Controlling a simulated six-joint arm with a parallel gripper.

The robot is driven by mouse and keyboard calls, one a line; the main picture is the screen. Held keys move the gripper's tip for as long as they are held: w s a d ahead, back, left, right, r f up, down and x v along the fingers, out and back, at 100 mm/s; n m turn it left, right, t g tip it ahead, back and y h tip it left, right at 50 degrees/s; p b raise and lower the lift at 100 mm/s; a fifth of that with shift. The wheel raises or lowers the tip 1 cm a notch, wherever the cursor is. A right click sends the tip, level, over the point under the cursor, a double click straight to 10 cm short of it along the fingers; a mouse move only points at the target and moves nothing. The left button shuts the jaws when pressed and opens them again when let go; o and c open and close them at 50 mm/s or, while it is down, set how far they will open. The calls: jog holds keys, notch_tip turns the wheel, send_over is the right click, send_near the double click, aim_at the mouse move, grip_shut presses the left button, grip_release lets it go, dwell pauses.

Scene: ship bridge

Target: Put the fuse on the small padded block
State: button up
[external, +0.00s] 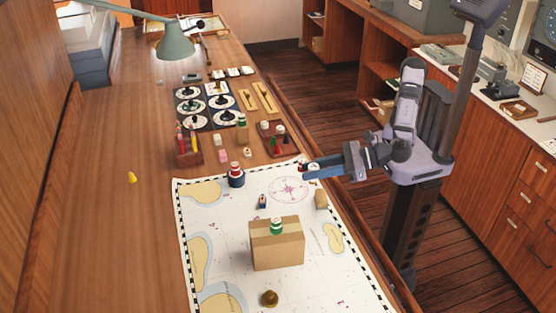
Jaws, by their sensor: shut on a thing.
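My gripper (308,171) reaches in from the right, low over the upper right part of the chart. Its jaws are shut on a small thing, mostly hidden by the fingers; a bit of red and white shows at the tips. I take it for the fuse, but it is too small to be sure. A small tan block (321,199) stands on the chart just below the gripper, apart from it. It may be the padded block; its padding cannot be made out.
A cardboard box (277,247) with a green-and-white round piece (277,226) on top stands on the chart (222,247). Nearby are a dark blue round piece (236,178), a small blue piece (262,202) and a brass piece (269,298). A pen holder (189,157) stands left. The left desktop is mostly clear.

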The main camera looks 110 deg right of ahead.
jog(key=s+a, duration=0.2)
jog(key=s, duration=0.1)
jog(key=m+g+h, duration=0.2)
jog(key=m+h, duration=0.1)
send_over(322, 194)
jog(key=shift+w+f+p, duration=0.1)
jog(key=shift+f+p, duration=0.85)
jog(key=shift+f, duration=3.75)
jog(key=shift+f, duration=0.15)
jog(key=o, duration=1)
jog(key=shift+r, duration=0.2)
jog(key=b+v, duration=0.1)
jog(key=v, duration=0.5)
jog(key=b+v, duration=0.1)
jog(key=v, duration=0.5)
jog(key=shift+a+f+b, duration=0.15)
jog(key=shift+f+b, duration=0.1)
jog(key=shift+b, duration=0.1)
